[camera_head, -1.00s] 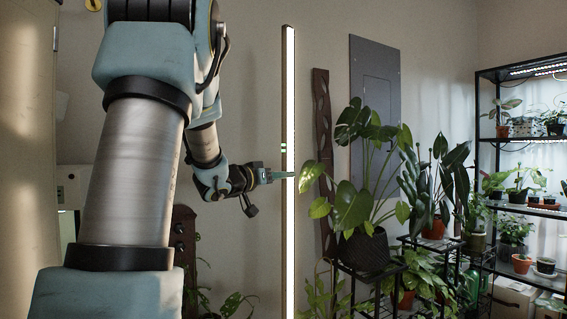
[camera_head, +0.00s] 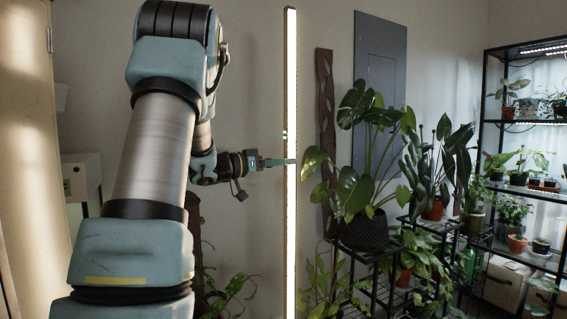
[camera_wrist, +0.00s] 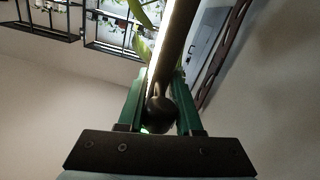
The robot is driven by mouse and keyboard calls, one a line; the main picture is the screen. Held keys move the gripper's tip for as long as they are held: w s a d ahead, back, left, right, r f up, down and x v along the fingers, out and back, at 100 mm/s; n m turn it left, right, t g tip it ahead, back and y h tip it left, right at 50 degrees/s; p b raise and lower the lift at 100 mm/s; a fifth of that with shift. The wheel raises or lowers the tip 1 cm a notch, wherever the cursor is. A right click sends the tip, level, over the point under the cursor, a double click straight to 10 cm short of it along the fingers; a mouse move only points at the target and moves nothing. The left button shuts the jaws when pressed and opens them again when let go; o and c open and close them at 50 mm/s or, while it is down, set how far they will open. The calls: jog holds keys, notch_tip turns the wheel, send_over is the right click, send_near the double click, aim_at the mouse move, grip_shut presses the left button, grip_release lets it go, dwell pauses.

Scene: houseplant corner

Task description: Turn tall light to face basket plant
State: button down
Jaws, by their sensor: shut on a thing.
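The tall light (camera_head: 291,90) is a thin upright pole with a bright white strip, standing in the middle of the head view. The basket plant (camera_head: 362,231), a broad-leaved plant in a dark woven pot, stands just right of it on a black stand. My gripper (camera_head: 288,162) reaches the light from the left at about mid-height. In the wrist view my gripper (camera_wrist: 160,104) has its green fingers on either side of the dark pole (camera_wrist: 174,50), shut on it. The lit strip shows along the pole's left edge there. The light's foot is out of view.
A black shelf (camera_head: 520,122) with several potted plants stands at the right. More plants on black stands fill the space beside the basket plant. A carved dark wood strip (camera_head: 325,130) and a grey panel (camera_head: 380,85) are on the wall behind.

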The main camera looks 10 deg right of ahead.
jog(key=shift+r, duration=0.15)
jog(key=c, duration=0.6)
grip_release()
jog(key=b+v, duration=0.2)
jog(key=v, duration=0.8)
jog(key=shift+s+a, duration=0.1)
jog(key=shift+a, duration=0.25)
